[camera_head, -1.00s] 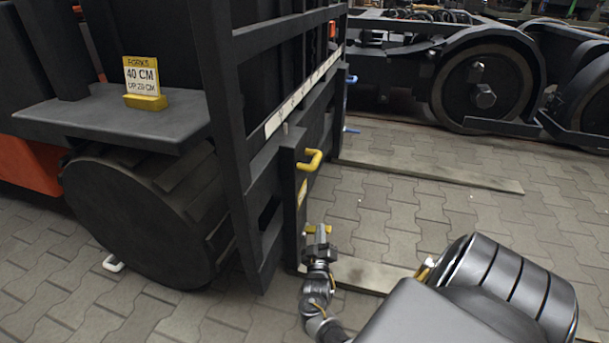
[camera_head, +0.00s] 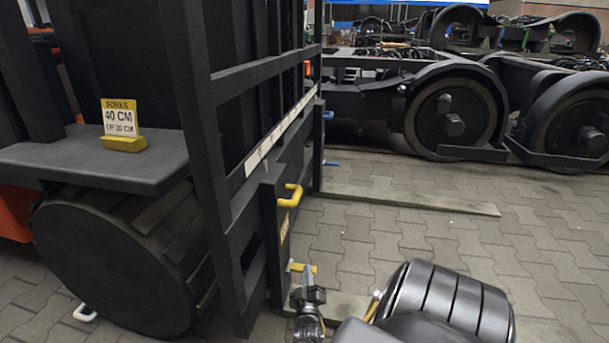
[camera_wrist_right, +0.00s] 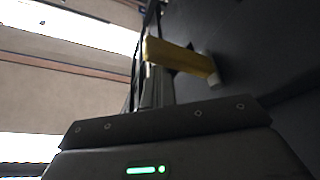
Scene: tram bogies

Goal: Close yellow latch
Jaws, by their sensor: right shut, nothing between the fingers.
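A yellow bar (camera_head: 302,268), which looks like the latch, sticks out low on the near fork's dark upright. In the right wrist view the yellow bar (camera_wrist_right: 182,57) stands out from a dark face, with a pale pin at its lower right end. A yellow bent handle (camera_head: 290,196) sits higher on the same upright. My right gripper (camera_head: 308,293) is shut and empty, just below the low yellow bar; I cannot tell whether they touch. Its fingertips are hard to make out in the right wrist view. My left gripper is out of view.
The forklift's barred dark frame (camera_head: 192,100) and wheel (camera_head: 115,262) fill the left. The far fork (camera_head: 410,201) lies low over the paving, with a blue handle (camera_head: 328,115) and blue bar (camera_head: 331,163) on its upright. A bogie (camera_head: 450,115) stands behind.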

